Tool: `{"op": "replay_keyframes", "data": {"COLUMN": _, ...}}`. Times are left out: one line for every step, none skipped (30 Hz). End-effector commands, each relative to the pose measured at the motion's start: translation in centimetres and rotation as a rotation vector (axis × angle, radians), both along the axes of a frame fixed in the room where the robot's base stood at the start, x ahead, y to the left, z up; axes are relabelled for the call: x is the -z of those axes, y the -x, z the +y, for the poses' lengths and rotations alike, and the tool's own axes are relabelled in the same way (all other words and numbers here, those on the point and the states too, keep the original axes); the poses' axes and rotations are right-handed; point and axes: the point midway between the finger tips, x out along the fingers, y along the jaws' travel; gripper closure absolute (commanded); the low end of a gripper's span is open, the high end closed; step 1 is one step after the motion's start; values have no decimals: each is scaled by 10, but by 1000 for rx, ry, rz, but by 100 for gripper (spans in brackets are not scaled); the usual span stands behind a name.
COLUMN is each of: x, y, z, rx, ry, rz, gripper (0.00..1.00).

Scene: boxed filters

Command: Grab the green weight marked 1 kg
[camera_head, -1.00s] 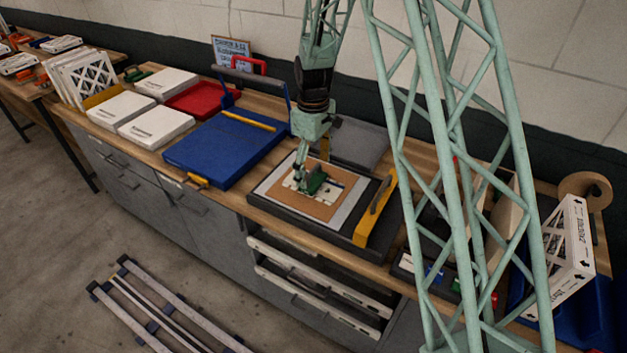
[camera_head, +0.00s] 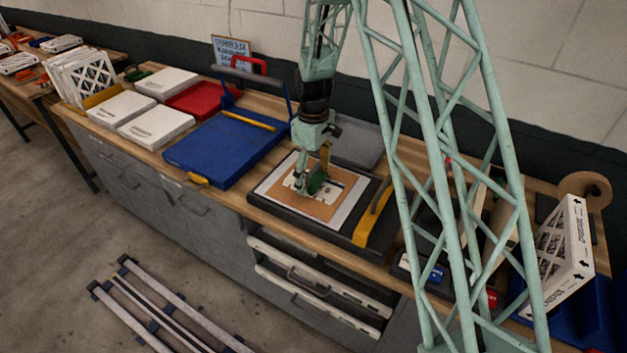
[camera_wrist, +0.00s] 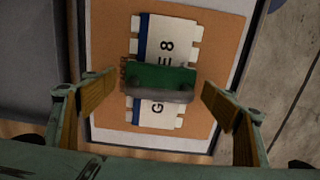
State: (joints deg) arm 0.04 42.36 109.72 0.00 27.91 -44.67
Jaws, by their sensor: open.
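The green weight (camera_wrist: 160,80) lies on a white printed card (camera_wrist: 163,113) in the wrist view. It sits between my gripper's two spread fingers, with a gap on both sides. In the head view the green weight (camera_head: 318,183) shows beside the fingers, partly covered by them. My gripper (camera_head: 308,186) points down over the board and is open and empty; its padded fingers also show in the wrist view (camera_wrist: 158,98). No 1 kg marking is readable on the weight.
The card lies on a brown board (camera_head: 325,210) on a black-edged platform with a yellow handle (camera_head: 373,212) at right. White boxes (camera_head: 157,126) lie farther left. A white lattice filter (camera_head: 562,255) stands at far right.

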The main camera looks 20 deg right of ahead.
Motion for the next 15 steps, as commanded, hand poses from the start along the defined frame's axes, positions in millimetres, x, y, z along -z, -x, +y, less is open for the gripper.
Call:
{"op": "replay_keyframes", "data": {"x": 0, "y": 0, "z": 0, "rx": 0, "ry": 0, "rz": 0, "gripper": 22}}
{"op": "replay_keyframes", "data": {"x": 0, "y": 0, "z": 0, "rx": 0, "ry": 0, "rz": 0, "gripper": 25}}
{"op": "replay_keyframes", "data": {"x": 0, "y": 0, "z": 0, "rx": 0, "ry": 0, "rz": 0, "gripper": 29}}
{"op": "replay_keyframes", "data": {"x": 0, "y": 0, "z": 0, "rx": 0, "ry": 0, "rz": 0, "gripper": 32}}
{"op": "replay_keyframes", "data": {"x": 0, "y": 0, "z": 0, "rx": 0, "ry": 0, "rz": 0, "gripper": 34}}
{"op": "replay_keyframes", "data": {"x": 0, "y": 0, "z": 0, "rx": 0, "ry": 0, "rz": 0, "gripper": 38}}
{"op": "replay_keyframes", "data": {"x": 0, "y": 0, "z": 0, "rx": 0, "ry": 0, "rz": 0, "gripper": 41}}
{"op": "replay_keyframes", "data": {"x": 0, "y": 0, "z": 0, "rx": 0, "ry": 0, "rz": 0, "gripper": 43}}
{"op": "replay_keyframes", "data": {"x": 0, "y": 0, "z": 0, "rx": 0, "ry": 0, "rz": 0, "gripper": 47}}
{"op": "replay_keyframes", "data": {"x": 0, "y": 0, "z": 0, "rx": 0, "ry": 0, "rz": 0, "gripper": 50}}
{"op": "replay_keyframes", "data": {"x": 0, "y": 0, "z": 0, "rx": 0, "ry": 0, "rz": 0, "gripper": 52}}
{"op": "replay_keyframes", "data": {"x": 0, "y": 0, "z": 0, "rx": 0, "ry": 0, "rz": 0, "gripper": 56}}
{"op": "replay_keyframes", "data": {"x": 0, "y": 0, "z": 0, "rx": 0, "ry": 0, "rz": 0, "gripper": 59}}
{"op": "replay_keyframes", "data": {"x": 0, "y": 0, "z": 0, "rx": 0, "ry": 0, "rz": 0, "gripper": 62}}
{"op": "replay_keyframes", "data": {"x": 0, "y": 0, "z": 0, "rx": 0, "ry": 0, "rz": 0, "gripper": 64}}
